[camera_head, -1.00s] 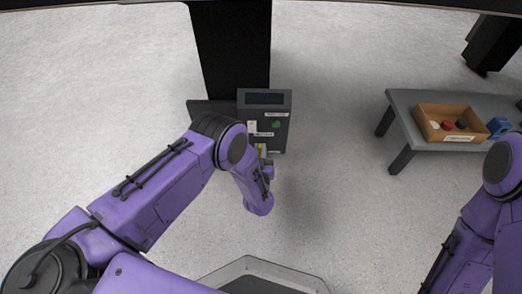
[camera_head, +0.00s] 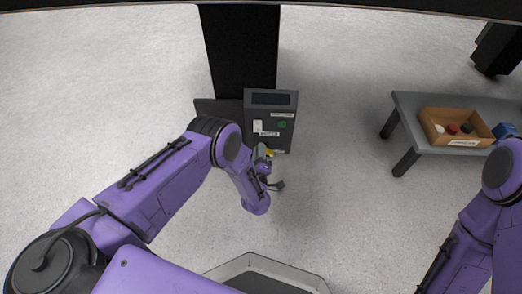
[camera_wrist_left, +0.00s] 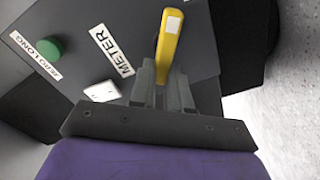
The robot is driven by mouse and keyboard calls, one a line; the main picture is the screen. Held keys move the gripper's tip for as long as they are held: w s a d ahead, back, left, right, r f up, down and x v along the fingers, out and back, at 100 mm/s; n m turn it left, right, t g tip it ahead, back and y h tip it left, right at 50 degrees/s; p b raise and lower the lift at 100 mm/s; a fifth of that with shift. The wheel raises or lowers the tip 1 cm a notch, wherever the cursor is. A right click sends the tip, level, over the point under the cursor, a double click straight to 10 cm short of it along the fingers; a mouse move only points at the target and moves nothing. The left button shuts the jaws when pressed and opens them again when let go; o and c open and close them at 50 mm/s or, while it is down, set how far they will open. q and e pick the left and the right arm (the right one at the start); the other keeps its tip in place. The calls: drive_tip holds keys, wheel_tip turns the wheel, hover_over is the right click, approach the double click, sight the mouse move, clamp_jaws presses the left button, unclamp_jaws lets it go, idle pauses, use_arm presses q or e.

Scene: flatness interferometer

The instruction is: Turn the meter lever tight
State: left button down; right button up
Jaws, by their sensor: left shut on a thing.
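The meter is a dark grey box (camera_head: 289,135) with a screen on top, in the middle of the head view. In the left wrist view its panel (camera_wrist_left: 85,15) bears a label reading METER. The yellow lever (camera_wrist_left: 169,38) sticks out beside that label, with a pale patch near its end. It shows as a small yellow spot in the head view (camera_head: 269,153). My left gripper (camera_wrist_left: 162,85) is shut on the lever, its fingers on both sides of it. In the head view my left gripper (camera_head: 267,167) is partly hidden by its own wrist. My right gripper is out of view.
A green button (camera_wrist_left: 47,49) and a white switch (camera_wrist_left: 102,91) sit on the panel near the lever. At the right, a grey table (camera_head: 408,106) bears a wooden tray (camera_head: 437,142) with small items and a blue object (camera_head: 504,131). The floor between is clear.

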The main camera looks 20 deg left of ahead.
use_arm(q)
drive_tip(key=shift+s+a+f+n, duration=0.1)
drive_tip(key=shift+f+n, duration=0.15)
drive_tip(key=shift+n, duration=0.8)
drive_tip(key=shift+a+f+n, duration=0.1)
drive_tip(key=shift+f+n, duration=0.2)
drive_tip(key=shift+n, duration=0.7)
drive_tip(key=shift+s+f+n, duration=0.1)
drive_tip(key=shift+f+n, duration=0.15)
drive_tip(key=shift+n, duration=0.8)
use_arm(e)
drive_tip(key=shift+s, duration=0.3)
use_arm(q)
drive_tip(key=c, duration=1.1)
unclamp_jaws()
drive_tip(key=shift+w, duration=0.1)
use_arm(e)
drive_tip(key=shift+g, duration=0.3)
